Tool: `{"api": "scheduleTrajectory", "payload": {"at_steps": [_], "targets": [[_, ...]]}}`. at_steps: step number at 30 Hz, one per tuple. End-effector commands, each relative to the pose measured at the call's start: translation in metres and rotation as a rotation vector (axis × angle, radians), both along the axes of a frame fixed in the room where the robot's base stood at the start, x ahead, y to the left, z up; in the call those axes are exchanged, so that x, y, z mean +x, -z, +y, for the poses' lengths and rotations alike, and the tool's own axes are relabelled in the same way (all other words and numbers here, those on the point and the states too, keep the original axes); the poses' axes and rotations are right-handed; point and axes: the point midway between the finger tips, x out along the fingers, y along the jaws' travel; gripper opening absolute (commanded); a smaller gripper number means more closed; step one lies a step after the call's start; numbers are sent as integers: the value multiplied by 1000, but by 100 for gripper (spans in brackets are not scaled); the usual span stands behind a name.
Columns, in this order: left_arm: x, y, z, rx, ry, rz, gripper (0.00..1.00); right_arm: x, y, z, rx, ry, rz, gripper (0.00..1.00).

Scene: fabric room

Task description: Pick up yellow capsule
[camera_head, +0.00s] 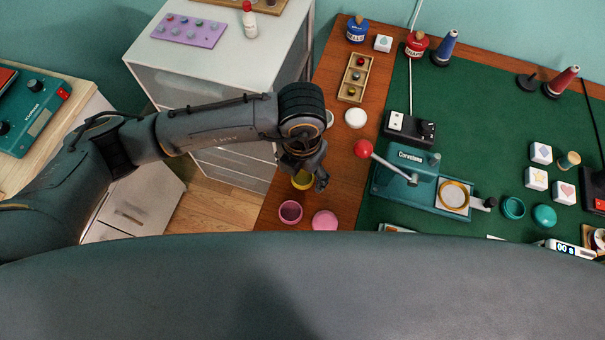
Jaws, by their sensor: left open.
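The yellow capsule (302,181) sits on the brown wooden strip of the table, left of the green mat. It is partly hidden by my left gripper (307,173), so its full shape cannot be made out. My left gripper is open, pointing down right over the yellow capsule with its fingers close to it. I cannot tell whether they touch it. My right gripper is not in view.
A pink cup (290,212) and a pink round piece (325,220) lie just in front of the yellow capsule. A teal press (408,177) with a red-knobbed lever stands to the right. A white round piece (356,118) and wooden tray (355,77) lie behind.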

Motion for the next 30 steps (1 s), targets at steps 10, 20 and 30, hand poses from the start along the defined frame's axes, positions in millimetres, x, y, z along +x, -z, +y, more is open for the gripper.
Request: {"api": "scheduleTrajectory", "payload": {"at_steps": [10, 20, 30], "targets": [[0, 5, 0, -1, 1, -1, 62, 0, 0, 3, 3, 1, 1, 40], [0, 5, 0, -1, 1, 0, 30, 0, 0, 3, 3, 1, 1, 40], [1, -4, -1, -2, 2, -3, 30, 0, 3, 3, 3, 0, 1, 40]]}}
